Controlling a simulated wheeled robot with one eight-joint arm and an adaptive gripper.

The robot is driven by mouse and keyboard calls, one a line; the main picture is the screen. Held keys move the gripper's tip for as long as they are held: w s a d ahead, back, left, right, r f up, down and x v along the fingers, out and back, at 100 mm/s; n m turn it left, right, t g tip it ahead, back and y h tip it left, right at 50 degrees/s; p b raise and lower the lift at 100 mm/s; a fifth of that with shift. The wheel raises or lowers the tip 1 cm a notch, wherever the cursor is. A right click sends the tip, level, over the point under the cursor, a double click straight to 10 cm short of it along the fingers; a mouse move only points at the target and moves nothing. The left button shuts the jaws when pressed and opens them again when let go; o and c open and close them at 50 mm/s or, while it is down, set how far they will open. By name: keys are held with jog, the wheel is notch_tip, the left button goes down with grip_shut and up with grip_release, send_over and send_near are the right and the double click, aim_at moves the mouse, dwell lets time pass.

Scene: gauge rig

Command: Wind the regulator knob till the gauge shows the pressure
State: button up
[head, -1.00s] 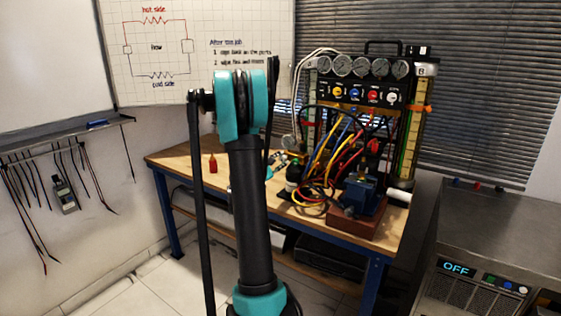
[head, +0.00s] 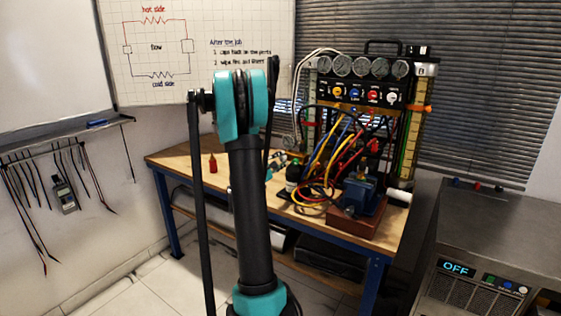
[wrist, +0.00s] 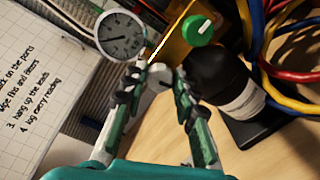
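A round white-faced gauge (wrist: 122,35) with a dark needle stands at the upper left of the wrist view, beside a brass-coloured body (wrist: 180,38). Its reading is too small to make out. A green knob (wrist: 200,30) with a white mark is to the right of the brass body. My gripper (wrist: 159,80) has its two fingertips on either side of a pale grey round knob (wrist: 158,77). I cannot tell whether both fingers touch it.
A dark bottle (wrist: 225,80) stands close to my right finger. Coloured hoses (head: 325,160) crowd the bench right of it. A manifold panel (head: 362,93) with several gauges stands behind. The wooden bench (head: 190,156) is mostly clear at its left, near a small red bottle (head: 213,164).

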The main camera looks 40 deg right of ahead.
jog(key=o, duration=0.4)
jog(key=v, duration=1.2)
jog(key=s+a+f+m+y, duration=0.3)
jog(key=s+a+f+y, duration=0.2)
jog(key=a, duration=0.5)
jog(key=s+a+f+m+g+y, duration=0.1)
jog(key=s+a+f+y, duration=0.4)
jog(key=s+a, duration=0.5)
jog(key=s+a+f+m+g+y, duration=0.1)
jog(key=s+a+f+m+y, duration=0.3)
jog(key=a, duration=0.6)
jog(key=s+f+y, duration=0.2)
jog(key=s+y, duration=0.1)
jog(key=s, duration=0.1)
jog(key=shift+a+m, duration=0.3)
jog(key=shift+a, duration=0.1)
